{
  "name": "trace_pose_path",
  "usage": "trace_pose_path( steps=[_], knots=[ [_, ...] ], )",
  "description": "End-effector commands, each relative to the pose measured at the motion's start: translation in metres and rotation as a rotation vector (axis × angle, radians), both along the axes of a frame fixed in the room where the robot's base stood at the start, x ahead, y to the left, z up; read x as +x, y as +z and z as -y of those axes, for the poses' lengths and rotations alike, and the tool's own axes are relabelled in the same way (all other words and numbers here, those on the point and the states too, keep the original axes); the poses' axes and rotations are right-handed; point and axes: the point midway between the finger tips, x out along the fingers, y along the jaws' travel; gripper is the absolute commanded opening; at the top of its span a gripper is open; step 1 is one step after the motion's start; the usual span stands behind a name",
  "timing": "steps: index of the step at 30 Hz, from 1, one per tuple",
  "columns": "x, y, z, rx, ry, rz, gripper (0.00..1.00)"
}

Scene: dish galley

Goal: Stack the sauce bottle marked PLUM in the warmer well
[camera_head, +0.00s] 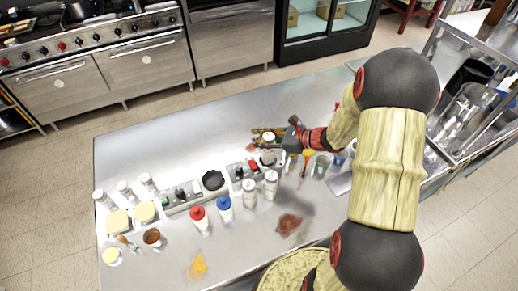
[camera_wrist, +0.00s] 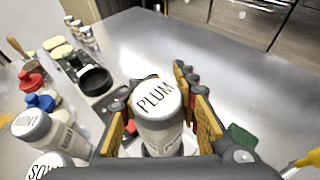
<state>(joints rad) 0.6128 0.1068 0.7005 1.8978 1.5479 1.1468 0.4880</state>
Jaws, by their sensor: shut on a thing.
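The sauce bottle marked PLUM (camera_wrist: 157,105) has a white cap and pale body and stands between the fingers of my gripper (camera_wrist: 160,128) in the wrist view. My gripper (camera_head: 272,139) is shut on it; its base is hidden. In the head view the white cap of the PLUM bottle (camera_head: 269,136) shows just left of my wrist, behind the row of metal units. A dark round opening (camera_head: 213,181), which looks like the warmer well, lies left and nearer in that row. It also shows left of the bottle in the wrist view (camera_wrist: 96,79).
Bottles marked MINT (camera_wrist: 38,124) and SOY (camera_wrist: 50,166) stand in front of the row. A red-capped bottle (camera_head: 199,217) and a blue-capped bottle (camera_head: 224,207) stand nearby. The counter (camera_head: 170,130) behind the row is clear.

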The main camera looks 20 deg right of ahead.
Motion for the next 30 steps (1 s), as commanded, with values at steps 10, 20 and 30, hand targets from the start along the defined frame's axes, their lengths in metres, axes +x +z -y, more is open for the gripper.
trace_pose_path(
  steps=[10, 20, 30],
  knots=[
    [0.000, -0.038, 0.000, 0.001, 0.000, -0.001, 0.00],
    [0.000, -0.040, 0.000, 0.000, -0.001, 0.000, 0.00],
    [0.000, -0.045, 0.000, 0.000, -0.001, 0.000, 0.35]
  ],
)
